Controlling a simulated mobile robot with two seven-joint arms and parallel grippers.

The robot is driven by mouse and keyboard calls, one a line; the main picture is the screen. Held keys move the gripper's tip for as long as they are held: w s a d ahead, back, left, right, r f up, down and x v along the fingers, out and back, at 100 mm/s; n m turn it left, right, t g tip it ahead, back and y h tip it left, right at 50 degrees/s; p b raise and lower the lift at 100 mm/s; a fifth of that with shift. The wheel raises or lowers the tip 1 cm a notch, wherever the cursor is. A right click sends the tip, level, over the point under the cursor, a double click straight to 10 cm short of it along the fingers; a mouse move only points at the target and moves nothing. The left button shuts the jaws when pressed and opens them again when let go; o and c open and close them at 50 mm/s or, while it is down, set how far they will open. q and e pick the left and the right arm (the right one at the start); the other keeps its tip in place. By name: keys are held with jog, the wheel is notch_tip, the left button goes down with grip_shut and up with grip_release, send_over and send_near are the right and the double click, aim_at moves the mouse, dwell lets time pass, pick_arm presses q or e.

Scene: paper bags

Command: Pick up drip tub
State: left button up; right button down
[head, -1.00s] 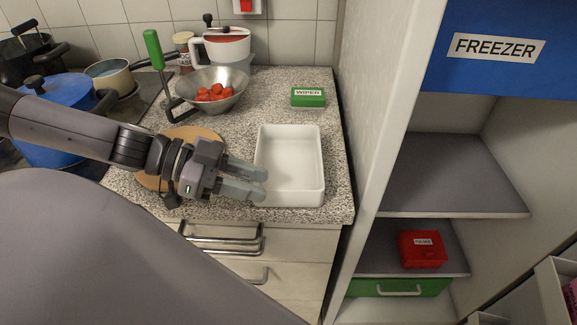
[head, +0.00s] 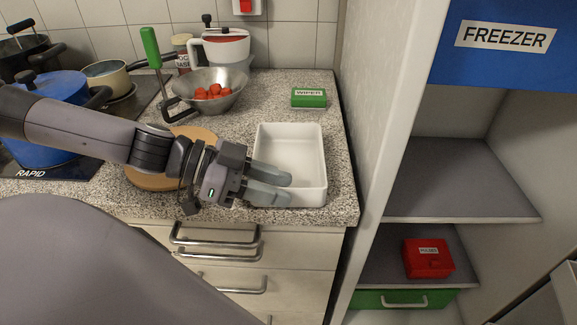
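The drip tub appears to be the white rectangular tub (head: 307,155) on the speckled counter, close to its front right edge. It is empty in the part that shows. My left gripper (head: 276,188) reaches in from the left at the tub's front left corner. Its two grey fingers are apart, with nothing seen between them. The fingers overlap the tub's left wall and front part in the picture and hide that corner. I cannot tell whether they touch it. My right gripper is not in view.
A round wooden board (head: 150,180) lies under my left arm. A metal colander (head: 222,90) with red tomatoes and a green wiper box (head: 309,97) stand behind. A tall cabinet panel (head: 375,130) rises to the right. Drawer handles (head: 215,240) jut out below the counter.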

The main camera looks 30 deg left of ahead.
pick_arm(q)
grip_shut()
